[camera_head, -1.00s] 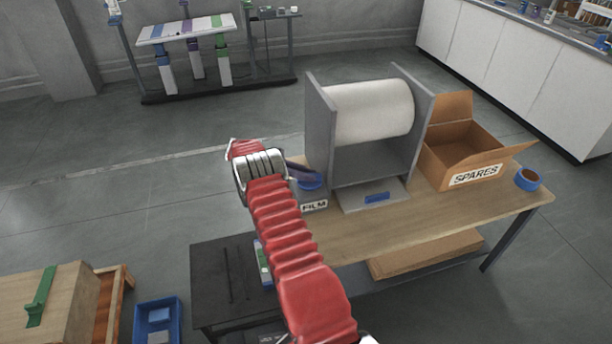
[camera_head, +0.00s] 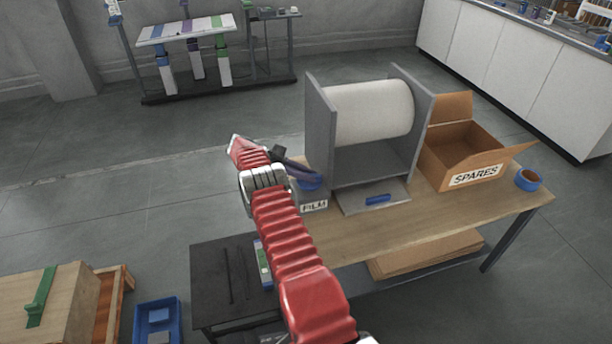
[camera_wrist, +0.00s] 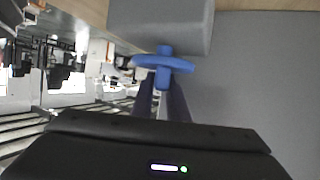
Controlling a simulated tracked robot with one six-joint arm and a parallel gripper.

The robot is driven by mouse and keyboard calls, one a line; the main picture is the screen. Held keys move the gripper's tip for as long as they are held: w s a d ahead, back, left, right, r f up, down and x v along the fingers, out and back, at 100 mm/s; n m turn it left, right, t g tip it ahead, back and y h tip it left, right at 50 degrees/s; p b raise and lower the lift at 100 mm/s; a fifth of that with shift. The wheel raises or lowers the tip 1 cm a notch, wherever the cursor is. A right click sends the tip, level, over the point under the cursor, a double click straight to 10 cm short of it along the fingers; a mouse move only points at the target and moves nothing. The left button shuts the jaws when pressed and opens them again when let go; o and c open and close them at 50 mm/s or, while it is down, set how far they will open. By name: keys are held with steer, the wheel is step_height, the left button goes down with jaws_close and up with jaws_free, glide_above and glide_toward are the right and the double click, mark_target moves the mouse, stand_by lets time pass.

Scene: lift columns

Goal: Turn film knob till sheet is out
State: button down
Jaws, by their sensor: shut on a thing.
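The film dispenser stands on the wooden bench, with a large white film roll (camera_head: 370,110) between two grey side panels (camera_head: 322,140). The "FILM" label (camera_head: 314,206) is at its front left foot. The blue film knob (camera_head: 309,183) is low on the dispenser's left side, partly covered by my gripper in the head view. In the wrist view the knob (camera_wrist: 163,64) is a blue disc with a crossbar beside a grey block. My gripper (camera_wrist: 163,88) is shut on the knob's near crossbar. No loose sheet shows on the grey front tray (camera_head: 358,203).
A small blue piece (camera_head: 378,199) lies on the front tray. An open cardboard "SPARES" box (camera_head: 462,150) stands right of the dispenser, with a blue tape roll (camera_head: 529,179) beyond it. A dark low table (camera_head: 215,275) is at the bench's left end. The bench front is clear.

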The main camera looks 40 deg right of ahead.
steer(key=c, duration=1.7)
jaws_free()
steer(key=shift+r, duration=0.1)
step_height(320, 180, up, 10)
steer(key=shift+w+f, duration=0.1)
